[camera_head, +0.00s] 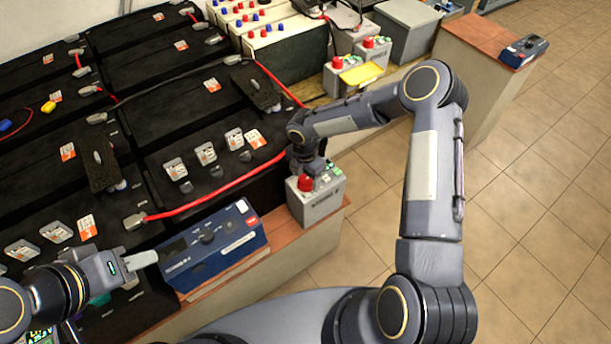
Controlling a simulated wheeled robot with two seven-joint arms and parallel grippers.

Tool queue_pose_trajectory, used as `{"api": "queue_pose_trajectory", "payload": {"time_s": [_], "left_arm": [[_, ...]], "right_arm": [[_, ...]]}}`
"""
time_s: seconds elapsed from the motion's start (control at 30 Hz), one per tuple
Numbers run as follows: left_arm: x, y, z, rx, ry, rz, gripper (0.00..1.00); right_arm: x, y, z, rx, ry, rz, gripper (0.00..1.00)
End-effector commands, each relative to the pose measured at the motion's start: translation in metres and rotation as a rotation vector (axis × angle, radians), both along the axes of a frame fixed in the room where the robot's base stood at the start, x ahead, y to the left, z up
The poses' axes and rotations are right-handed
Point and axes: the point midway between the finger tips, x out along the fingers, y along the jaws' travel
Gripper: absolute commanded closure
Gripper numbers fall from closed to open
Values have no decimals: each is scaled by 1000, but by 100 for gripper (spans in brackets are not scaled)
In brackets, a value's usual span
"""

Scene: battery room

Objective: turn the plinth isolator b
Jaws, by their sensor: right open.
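A grey isolator box (318,206) with a red knob (305,183) and a green mark on top stands on the wooden plinth top in the middle. I cannot read a letter on it. My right gripper (312,166) points down just above this box, close behind the red knob; it is open. My wrist hides part of the box top, and I cannot tell whether the fingers touch it. Other red knobs (368,42) sit on a similar grey box further back. My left gripper (142,259) is at lower left, beside the blue device; its finger gap does not show.
A blue device (212,248) lies on the plinth's near end, left of the isolator box. Black batteries (190,110) with red and black cables fill the left. Another blue device (524,48) lies on the far plinth. Tiled floor (540,190) at right is clear.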

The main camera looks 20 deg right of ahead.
Motion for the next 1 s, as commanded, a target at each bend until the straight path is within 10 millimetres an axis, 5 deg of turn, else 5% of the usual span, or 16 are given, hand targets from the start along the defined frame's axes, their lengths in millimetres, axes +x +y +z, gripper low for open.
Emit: {"api": "queue_pose_trajectory", "payload": {"time_s": [0.33, 0.67, 1.0], "left_arm": [[0, 0, 0, 0, 0, 0, 64], [0, 0, 0, 0, 0, 0, 64], [0, 0, -6, 0, 0, 0, 64]], "right_arm": [[0, 0, -6, 0, -1, -2, 36], [0, 0, -6, 0, -1, -1, 79], [0, 0, -6, 0, -2, -47, 80]]}}
